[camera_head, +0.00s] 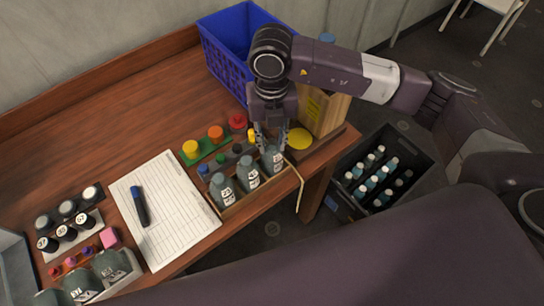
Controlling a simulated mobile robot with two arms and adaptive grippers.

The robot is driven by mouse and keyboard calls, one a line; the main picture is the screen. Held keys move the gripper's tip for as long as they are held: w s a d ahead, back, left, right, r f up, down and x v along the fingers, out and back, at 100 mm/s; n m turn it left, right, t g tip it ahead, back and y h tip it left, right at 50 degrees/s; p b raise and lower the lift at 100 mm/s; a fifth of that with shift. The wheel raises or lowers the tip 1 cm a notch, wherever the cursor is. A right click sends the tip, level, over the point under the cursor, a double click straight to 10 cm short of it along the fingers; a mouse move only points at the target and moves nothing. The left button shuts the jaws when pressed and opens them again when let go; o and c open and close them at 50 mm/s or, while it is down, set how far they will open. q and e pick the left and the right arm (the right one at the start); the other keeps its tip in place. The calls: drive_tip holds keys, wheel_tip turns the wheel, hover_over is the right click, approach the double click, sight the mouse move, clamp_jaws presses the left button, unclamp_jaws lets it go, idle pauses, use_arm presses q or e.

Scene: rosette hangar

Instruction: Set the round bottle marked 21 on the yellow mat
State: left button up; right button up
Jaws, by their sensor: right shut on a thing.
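My right gripper (270,140) points down at the right end of a wooden rack and is shut on the neck of the rightmost grey round bottle (273,160). The bottle looks upright and still in the rack; its number is too small to read surely. Two similar grey bottles with white labels stand left of it, a middle one (248,176) and a left one (222,192). The round yellow mat (300,138) lies just right of the gripper, on the table near its right end, and looks bare. My left gripper is not in view.
A blue crate (226,62) and a cardboard box (322,110) stand behind. Colored-capped containers (215,134) sit behind the rack (252,194). A paper sheet (178,225) with a marker (141,204) lies left. A dark crate of bottles (345,205) stands below the table's right end.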

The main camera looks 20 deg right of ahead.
drive_tip(key=shift+r, duration=0.1)
wheel_tip(320, 180, up, 7)
drive_tip(key=p, duration=0.3)
drive_tip(key=shift+p, duration=0.3)
idle(0.7)
drive_tip(key=shift+w, duration=0.1)
